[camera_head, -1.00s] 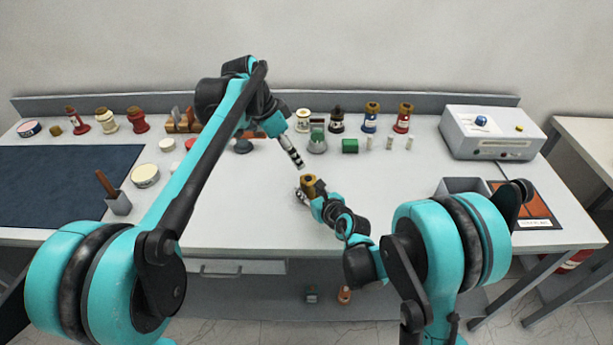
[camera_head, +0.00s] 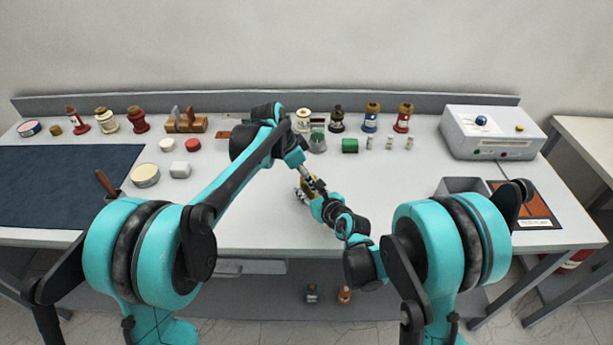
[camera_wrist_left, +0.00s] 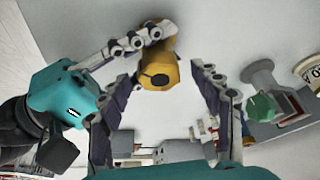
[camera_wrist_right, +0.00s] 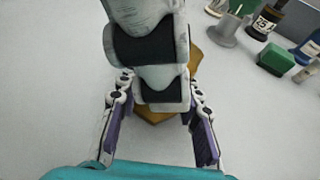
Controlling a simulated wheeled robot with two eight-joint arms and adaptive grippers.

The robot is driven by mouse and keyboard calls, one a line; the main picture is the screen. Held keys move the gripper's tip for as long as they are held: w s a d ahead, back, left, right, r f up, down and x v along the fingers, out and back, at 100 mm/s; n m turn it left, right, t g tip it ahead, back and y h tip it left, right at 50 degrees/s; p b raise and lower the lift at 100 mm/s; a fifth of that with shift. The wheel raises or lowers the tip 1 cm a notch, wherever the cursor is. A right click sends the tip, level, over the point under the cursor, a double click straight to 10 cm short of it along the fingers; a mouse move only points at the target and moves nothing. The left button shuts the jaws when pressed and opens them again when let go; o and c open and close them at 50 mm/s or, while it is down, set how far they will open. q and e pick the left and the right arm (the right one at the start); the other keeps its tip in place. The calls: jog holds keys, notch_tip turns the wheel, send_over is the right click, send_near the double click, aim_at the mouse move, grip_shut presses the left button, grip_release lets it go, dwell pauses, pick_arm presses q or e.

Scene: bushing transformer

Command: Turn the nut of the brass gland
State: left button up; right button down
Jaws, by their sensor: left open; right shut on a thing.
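The brass gland (camera_head: 308,185) is held above the front middle of the table by my right gripper (camera_head: 303,193). In the left wrist view the gland (camera_wrist_left: 157,68) is yellow-brass, with faceted sides and a dark round spot facing that camera. My right gripper's finger (camera_wrist_left: 135,40) reaches across its top. My left gripper (camera_head: 311,176) is open just above it, its fingers (camera_wrist_left: 165,105) spread to either side of the gland; contact cannot be told. In the right wrist view my left gripper covers most of the gland (camera_wrist_right: 155,115). The nut cannot be told apart from the body.
Bushings and jars, including a green block (camera_head: 350,146), stand along the back. A grey device (camera_head: 495,132) is at the back right. A grey bin (camera_head: 462,186) and a dark mat (camera_head: 60,185) lie at the sides. Table around the grippers is clear.

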pick_arm(q)
jog(key=c, duration=1.2)
jog(key=shift+o, duration=0.2)
jog(key=n+t, duration=0.1)
jog(key=n, duration=0.2)
jog(key=shift+s+d+n+y, duration=0.1)
jog(key=shift+s+n+y, duration=0.05)
jog(key=shift+n+y, duration=0.25)
jog(key=n+t+y, duration=0.1)
jog(key=n, duration=0.2)
jog(key=shift+d, duration=0.1)
jog(key=n+y, duration=0.1)
jog(key=n, duration=0.2)
jog(key=n+y, duration=0.1)
jog(key=n, duration=0.3)
jog(key=shift+d+y, duration=0.15)
jog(key=shift+y, duration=0.15)
jog(key=shift+t, duration=0.3)
